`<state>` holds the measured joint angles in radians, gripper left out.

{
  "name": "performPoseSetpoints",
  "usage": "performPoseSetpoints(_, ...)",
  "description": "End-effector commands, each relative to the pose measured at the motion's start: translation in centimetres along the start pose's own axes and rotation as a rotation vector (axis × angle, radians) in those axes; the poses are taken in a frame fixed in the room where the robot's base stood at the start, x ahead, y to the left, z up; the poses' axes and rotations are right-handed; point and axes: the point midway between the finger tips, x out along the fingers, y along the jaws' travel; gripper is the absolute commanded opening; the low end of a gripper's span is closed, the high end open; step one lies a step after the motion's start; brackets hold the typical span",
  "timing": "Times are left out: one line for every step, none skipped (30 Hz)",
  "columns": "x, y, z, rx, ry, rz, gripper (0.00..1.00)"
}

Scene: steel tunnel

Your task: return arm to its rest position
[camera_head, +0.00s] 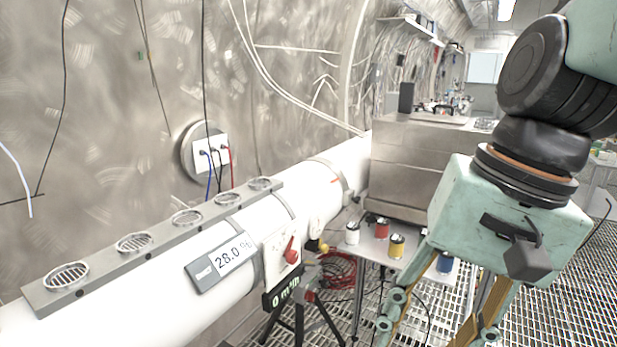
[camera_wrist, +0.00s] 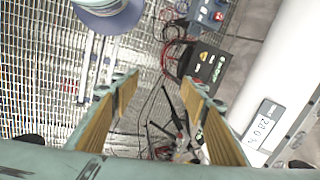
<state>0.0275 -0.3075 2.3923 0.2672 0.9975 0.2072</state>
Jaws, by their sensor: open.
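My gripper (camera_head: 432,325) hangs from my arm on the right side of the head view, pointing down. Its two green fingers with tan inner pads are spread apart, with nothing between them. In the wrist view the open fingers of my gripper (camera_wrist: 160,92) show above the grated floor, with cables and a tripod seen below the gap. The lowest part of the fingers is cut off by the bottom edge of the head view.
A white pipe (camera_head: 150,312) crosses the left, with a display (camera_head: 222,262) and a red valve handle (camera_head: 291,252). A tripod (camera_head: 300,320) stands before it. A small table bears a red can (camera_head: 382,229) and others. A steel cabinet (camera_head: 405,165) stands behind.

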Motion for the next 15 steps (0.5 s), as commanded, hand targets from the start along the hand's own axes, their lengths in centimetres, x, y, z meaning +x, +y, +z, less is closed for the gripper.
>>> performPoseSetpoints(-0.3, 0.5, 0.3, -0.023, 0.019, 0.007, 0.41)
performPoseSetpoints(-0.5, 0.7, 0.5, -0.038, 0.029, 0.012, 0.41)
performPoseSetpoints(-0.6, 1.1, 0.7, -0.057, 0.042, 0.018, 0.41)
performPoseSetpoints(-0.8, 1.4, 0.8, -0.072, 0.052, 0.024, 0.41)
performPoseSetpoints(-0.9, 1.6, 1.0, -0.086, 0.064, 0.029, 0.41)
performPoseSetpoints(-1.1, 2.0, 1.1, -0.104, 0.078, 0.035, 0.41)
performPoseSetpoints(-1.3, 2.2, 1.2, -0.119, 0.089, 0.041, 0.41)
performPoseSetpoints(-1.4, 2.5, 1.3, -0.134, 0.100, 0.046, 0.41)
performPoseSetpoints(-1.6, 2.9, 1.5, -0.151, 0.112, 0.053, 0.41)
performPoseSetpoints(-1.7, 3.2, 1.7, -0.165, 0.123, 0.059, 0.41)
performPoseSetpoints(-1.9, 3.5, 1.8, -0.180, 0.133, 0.065, 0.41)
performPoseSetpoints(-2.0, 3.8, 2.0, -0.199, 0.146, 0.072, 0.41)
performPoseSetpoints(-2.2, 4.0, 2.1, -0.213, 0.157, 0.078, 0.41)
performPoseSetpoints(-2.4, 4.3, 2.2, -0.227, 0.168, 0.084, 0.41)
performPoseSetpoints(-2.5, 4.6, 2.3, -0.245, 0.182, 0.091, 0.41)
